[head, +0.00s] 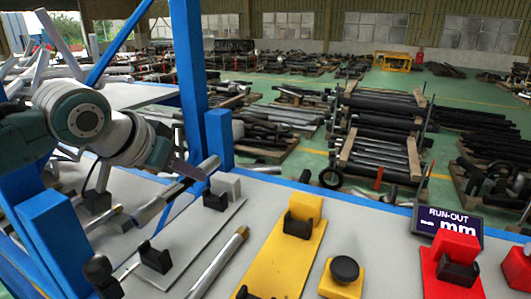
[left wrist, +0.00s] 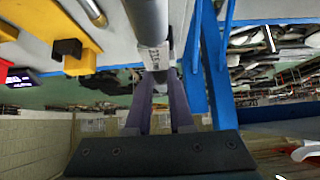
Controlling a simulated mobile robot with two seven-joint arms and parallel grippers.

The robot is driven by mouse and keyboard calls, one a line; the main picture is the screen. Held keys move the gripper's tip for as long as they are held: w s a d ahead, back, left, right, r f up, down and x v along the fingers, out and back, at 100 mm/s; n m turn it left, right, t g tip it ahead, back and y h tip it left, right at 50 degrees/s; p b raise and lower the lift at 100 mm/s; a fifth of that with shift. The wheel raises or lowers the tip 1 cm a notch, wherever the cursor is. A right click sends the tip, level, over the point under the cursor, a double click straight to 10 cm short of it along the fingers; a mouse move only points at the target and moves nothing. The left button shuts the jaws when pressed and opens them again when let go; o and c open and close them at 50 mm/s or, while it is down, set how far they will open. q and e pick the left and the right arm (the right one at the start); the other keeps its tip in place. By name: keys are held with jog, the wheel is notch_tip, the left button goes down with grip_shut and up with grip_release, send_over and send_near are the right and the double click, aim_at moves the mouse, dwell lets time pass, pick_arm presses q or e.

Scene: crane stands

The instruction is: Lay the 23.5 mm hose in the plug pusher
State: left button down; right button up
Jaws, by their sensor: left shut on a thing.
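The left wrist view shows the fingers (left wrist: 155,92) closed around the hose (left wrist: 147,20), which has a white label (left wrist: 153,58). Below and to the right of the gripper is a grey plate (head: 190,245) with black cradles (head: 156,255), (head: 215,200), a light block (head: 227,184) and a black knob (head: 98,269); it looks like the plug pusher, but I cannot be sure. Its cradles look empty. My right gripper is out of view.
A silver tube with a brass end (head: 220,262) lies on the bench beside the grey plate. A yellow fixture (head: 290,255), a yellow knob block (head: 343,275), red fixtures (head: 452,270) and a run-out display (head: 447,222) stand to the right. Blue posts (head: 188,80) rise near my left arm.

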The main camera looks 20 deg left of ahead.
aim_at(164, 193)
pick_arm(q)
jog(key=shift+a, duration=0.1)
jog(key=shift+r, duration=0.15)
jog(key=shift+p, duration=0.4)
notch_tip(164, 193, down, 7)
jog(key=b, duration=0.5)
jog(key=shift+r, duration=0.1)
jog(key=c, duration=0.7)
grip_release()
jog(key=shift+s, duration=0.1)
jog(key=b+v, duration=0.2)
jog(key=v, duration=0.8)
